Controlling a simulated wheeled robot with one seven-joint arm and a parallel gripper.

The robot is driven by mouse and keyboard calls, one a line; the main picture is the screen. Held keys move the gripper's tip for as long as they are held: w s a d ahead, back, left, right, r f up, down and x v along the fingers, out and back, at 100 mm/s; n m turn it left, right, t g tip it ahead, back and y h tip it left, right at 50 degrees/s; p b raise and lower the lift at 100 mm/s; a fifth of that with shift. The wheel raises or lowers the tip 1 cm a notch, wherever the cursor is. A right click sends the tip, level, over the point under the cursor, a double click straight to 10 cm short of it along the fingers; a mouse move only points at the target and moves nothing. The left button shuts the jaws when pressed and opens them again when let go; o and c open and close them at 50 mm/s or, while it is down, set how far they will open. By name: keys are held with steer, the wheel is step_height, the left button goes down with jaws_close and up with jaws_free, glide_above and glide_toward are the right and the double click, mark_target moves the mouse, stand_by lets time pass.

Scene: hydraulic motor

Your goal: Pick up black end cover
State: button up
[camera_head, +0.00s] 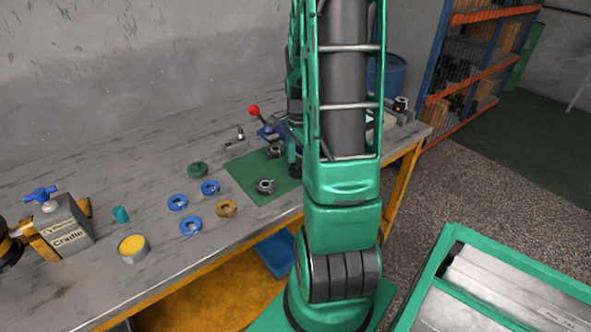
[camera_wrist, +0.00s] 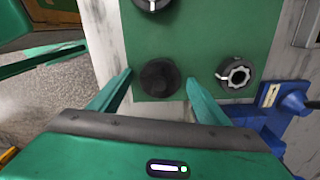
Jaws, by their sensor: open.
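The black end cover (camera_wrist: 160,78) is a dark round part lying on the green mat (camera_wrist: 205,28) in the wrist view. My gripper (camera_wrist: 160,86) is open, with one green finger to the left of the cover and one to the right. Gaps show between the cover and both fingers, so it is not gripped. How far the fingertips are above the mat is hard to tell. In the head view my arm covers part of the mat (camera_head: 243,176), and I cannot make out the cover there.
A grey toothed part (camera_wrist: 236,73) sits just right of the right finger, with another ring part (camera_wrist: 152,4) beyond. A blue fixture (camera_wrist: 285,105) stands farther right. Blue rings (camera_head: 190,225) and a Cradle block (camera_head: 65,228) are on the bench's left.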

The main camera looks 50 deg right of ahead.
mark_target(298, 163)
steer(key=shift+c, duration=0.7)
steer(key=c, duration=1.2)
steer(key=shift+r, duration=0.1)
steer(key=shift+w+r, duration=0.1)
steer(key=shift+r, duration=0.45)
step_height(298, 163, up, 2)
steer(key=shift+r, duration=0.25)
steer(key=a+r, duration=0.7)
steer(key=a, duration=0.4)
steer(key=shift+s+a, duration=0.3)
steer(key=shift+r, duration=0.3)
steer(key=shift+r, duration=0.6)
